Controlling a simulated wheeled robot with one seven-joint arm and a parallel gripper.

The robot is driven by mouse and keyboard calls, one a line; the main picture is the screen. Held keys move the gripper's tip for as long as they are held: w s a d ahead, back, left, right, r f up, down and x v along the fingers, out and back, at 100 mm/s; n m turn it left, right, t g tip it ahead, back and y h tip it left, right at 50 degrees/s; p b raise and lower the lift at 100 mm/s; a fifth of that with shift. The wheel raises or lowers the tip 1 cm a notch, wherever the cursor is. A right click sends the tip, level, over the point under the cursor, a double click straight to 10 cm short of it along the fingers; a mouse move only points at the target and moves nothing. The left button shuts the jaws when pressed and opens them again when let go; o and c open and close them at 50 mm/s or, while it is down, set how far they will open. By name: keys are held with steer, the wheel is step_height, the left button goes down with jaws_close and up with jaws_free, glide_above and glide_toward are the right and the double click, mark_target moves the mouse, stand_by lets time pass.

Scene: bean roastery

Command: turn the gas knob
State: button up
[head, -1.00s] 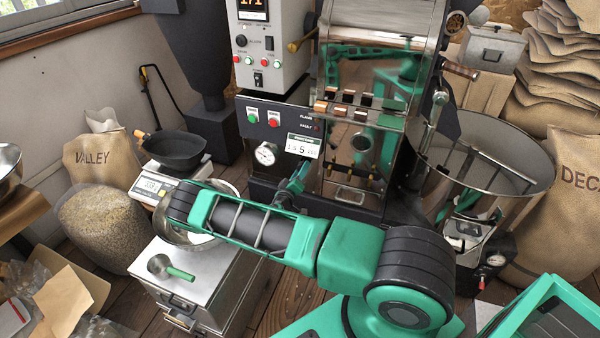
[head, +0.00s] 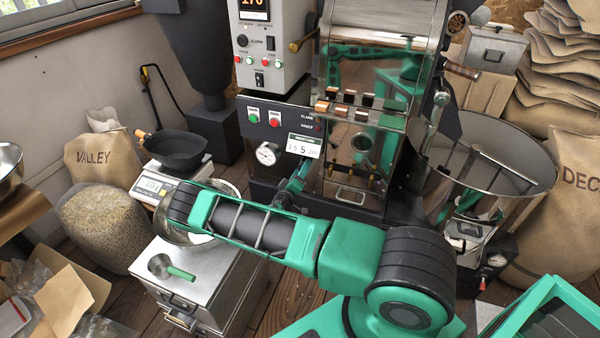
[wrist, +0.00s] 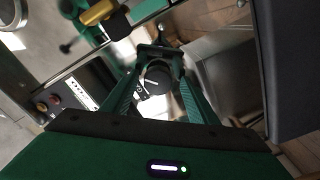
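The gas knob, a round dark knob (wrist: 155,80) with a pale mark, shows between my fingers in the wrist view. My gripper (wrist: 160,60) has one finger on each side of it. The knob fills most of the gap, but I cannot tell whether both fingers press on it. In the head view my gripper (head: 292,190) reaches the lower front of the roaster (head: 365,120), below the small number card (head: 304,146). My forearm and gripper hide the knob there.
A round gauge (head: 266,154) and green and red buttons sit on the panel beside my gripper. A metal cabinet (head: 225,275) with a scoop (head: 170,268) and a bowl stands under my forearm. A cooling drum (head: 490,165) is at the right.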

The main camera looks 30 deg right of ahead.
steer(key=v, duration=1)
steer(key=shift+s+a, duration=0.25)
steer(key=shift+a, duration=0.05)
steer(key=w+d+n, duration=0.6)
steer(key=d+n, duration=0.3)
steer(key=n, duration=0.3)
steer(key=shift+w+n, duration=0.2)
steer(key=shift+n, duration=0.2)
steer(key=shift+r, duration=0.1)
